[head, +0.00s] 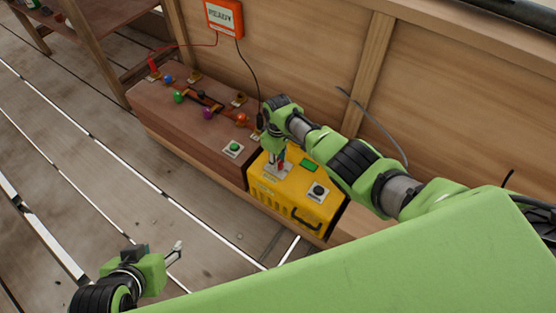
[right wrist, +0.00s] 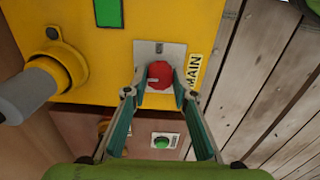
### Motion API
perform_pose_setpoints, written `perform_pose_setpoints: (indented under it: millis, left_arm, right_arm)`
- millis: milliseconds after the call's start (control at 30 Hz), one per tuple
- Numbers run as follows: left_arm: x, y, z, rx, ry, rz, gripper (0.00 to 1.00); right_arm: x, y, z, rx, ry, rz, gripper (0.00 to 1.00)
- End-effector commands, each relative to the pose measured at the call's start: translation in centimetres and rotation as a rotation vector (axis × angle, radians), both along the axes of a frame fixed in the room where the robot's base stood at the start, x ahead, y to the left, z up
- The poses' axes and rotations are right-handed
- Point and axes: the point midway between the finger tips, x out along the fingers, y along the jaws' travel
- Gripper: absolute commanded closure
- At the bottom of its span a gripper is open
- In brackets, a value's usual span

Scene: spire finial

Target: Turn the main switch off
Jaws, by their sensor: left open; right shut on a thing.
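The main switch is a red knob (right wrist: 160,74) on a grey plate (right wrist: 159,49), with a label reading MAIN (right wrist: 193,71) beside it. It sits on top of the yellow box (head: 264,193). My right gripper (head: 279,164) reaches down to this box. In the right wrist view its two fingers (right wrist: 161,94) are shut on the red knob, one on each side. A small pale mark shows on the knob; its turned position is hard to read. My left gripper (head: 176,253) is open and empty over the floor, away from the box.
The yellow box also carries a green panel (head: 309,165) and a black round control (head: 318,191). A brown box with coloured knobs and a green button (head: 234,148) stands beside it. The plank floor at left is clear.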

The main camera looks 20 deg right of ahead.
Motion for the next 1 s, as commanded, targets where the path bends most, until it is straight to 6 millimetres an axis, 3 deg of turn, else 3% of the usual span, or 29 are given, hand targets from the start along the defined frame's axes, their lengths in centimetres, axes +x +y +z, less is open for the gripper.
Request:
perform_pose_setpoints:
  millis: [267, 300, 367, 767, 1000]
  left_arm:
    - [0.0, 0.0, 0.0, 0.000, 0.000, 0.001, 0.53]
    - [0.0, 0.0, 0.0, 0.000, 0.000, 0.001, 0.53]
    - [0.0, 0.0, 0.0, 0.000, 0.000, 0.001, 0.53]
    - [-0.2, 0.1, -0.2, 0.002, 0.004, 0.001, 0.53]
    - [-0.1, 0.1, -0.1, 0.001, 0.002, 0.001, 0.53]
  right_arm:
    - [0.0, 0.0, 0.0, 0.001, 0.001, 0.001, 0.96]
    - [0.0, 0.0, 0.0, 0.001, 0.001, 0.001, 0.70]
    - [0.0, 0.0, 0.0, 0.001, 0.001, 0.001, 0.58]
    - [0.0, 0.0, 0.2, 0.001, -0.001, -0.001, 0.58]
    - [0.1, 0.0, 2.3, 0.001, -0.003, 0.001, 0.58]
